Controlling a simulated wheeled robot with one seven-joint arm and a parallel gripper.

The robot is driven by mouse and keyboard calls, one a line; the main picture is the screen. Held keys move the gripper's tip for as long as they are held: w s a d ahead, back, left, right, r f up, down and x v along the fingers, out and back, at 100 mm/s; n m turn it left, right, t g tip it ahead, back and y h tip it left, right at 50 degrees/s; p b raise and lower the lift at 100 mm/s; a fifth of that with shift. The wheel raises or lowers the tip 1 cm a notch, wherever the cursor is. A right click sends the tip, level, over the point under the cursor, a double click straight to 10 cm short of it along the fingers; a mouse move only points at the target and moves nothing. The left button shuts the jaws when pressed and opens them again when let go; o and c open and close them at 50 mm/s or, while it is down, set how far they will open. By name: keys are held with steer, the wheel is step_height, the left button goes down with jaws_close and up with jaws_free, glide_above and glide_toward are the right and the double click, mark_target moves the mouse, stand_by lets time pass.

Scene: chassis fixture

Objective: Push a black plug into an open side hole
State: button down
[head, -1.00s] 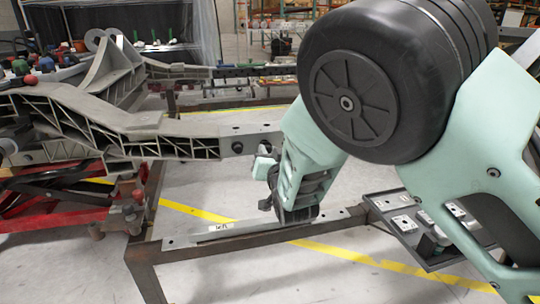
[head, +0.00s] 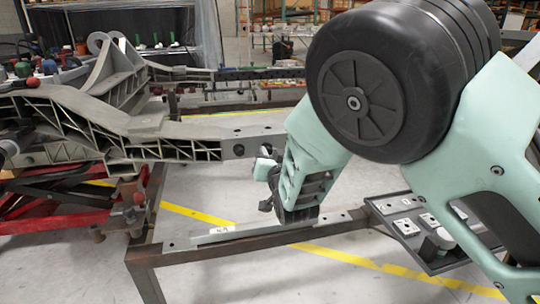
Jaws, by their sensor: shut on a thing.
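The grey chassis beam (head: 185,130) runs from the left and ends beside my gripper. A dark round spot (head: 239,150) shows on the side face of its end plate; I cannot tell whether it is an open hole or a filled one. My gripper (head: 265,166) is at the right end of this plate, very near its side face. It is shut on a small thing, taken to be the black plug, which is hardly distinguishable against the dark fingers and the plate. I cannot tell whether the plug touches the plate or sits in a hole.
A brown steel frame (head: 150,250) stands below the beam, with a labelled grey bar (head: 250,233) on it. A dark parts tray (head: 408,226) is at the right, under my arm. A red lift (head: 60,215) stands at the left. Open floor lies between.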

steer(key=shift+w+a, duration=0.15)
steer(key=shift+w, duration=0.45)
steer(key=c, duration=1.2)
jaws_free()
steer(key=v, duration=0.9)
